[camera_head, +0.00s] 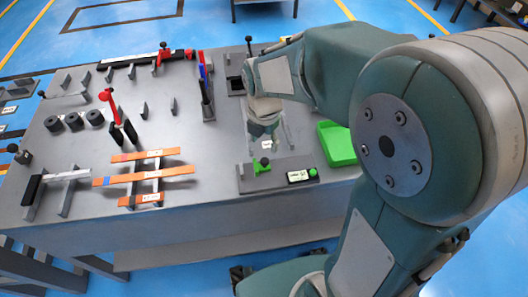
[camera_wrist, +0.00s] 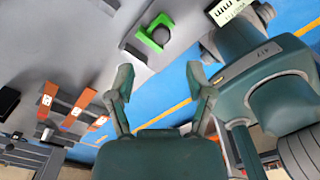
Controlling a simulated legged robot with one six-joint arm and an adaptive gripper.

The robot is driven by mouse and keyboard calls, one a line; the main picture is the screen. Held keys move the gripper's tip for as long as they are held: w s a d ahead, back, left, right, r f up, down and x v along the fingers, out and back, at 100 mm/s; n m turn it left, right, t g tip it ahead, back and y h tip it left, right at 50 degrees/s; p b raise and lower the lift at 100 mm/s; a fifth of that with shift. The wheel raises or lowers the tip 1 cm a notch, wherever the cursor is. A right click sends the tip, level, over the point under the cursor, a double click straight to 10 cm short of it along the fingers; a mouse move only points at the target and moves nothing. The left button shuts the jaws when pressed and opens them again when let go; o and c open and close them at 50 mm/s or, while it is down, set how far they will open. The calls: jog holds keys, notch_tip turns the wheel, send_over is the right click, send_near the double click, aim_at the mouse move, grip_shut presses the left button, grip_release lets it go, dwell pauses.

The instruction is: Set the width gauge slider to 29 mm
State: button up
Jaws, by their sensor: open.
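A dark gauge-like base (camera_head: 277,184) lies at the front edge of the grey table, with a small green slider piece (camera_head: 262,166) on its left part. A white-labelled block with a green round button (camera_head: 312,172) sits on its right part; the reading is too small to tell. My gripper (camera_head: 268,146) hangs just behind this base, its fingers pointing down, apart and empty. In the wrist view my gripper (camera_wrist: 160,80) is open with nothing between its fingers. A green bracket-shaped piece (camera_wrist: 150,40) shows beyond the fingertips; I cannot tell whether it is the slider.
A green open tray (camera_head: 337,145) stands right of the gripper. Orange bars (camera_head: 144,177) lie on supports at front left. Black rings (camera_head: 74,122) and a red-handled tool (camera_head: 108,102) are further left.

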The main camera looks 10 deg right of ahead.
notch_tip(320, 180, up, 5)
send_over(259, 167)
jog(key=d, duration=0.2)
jog(key=shift+w+a+f, duration=0.1)
jog(key=shift+a+f, duration=0.05)
jog(key=shift+a, duration=0.1)
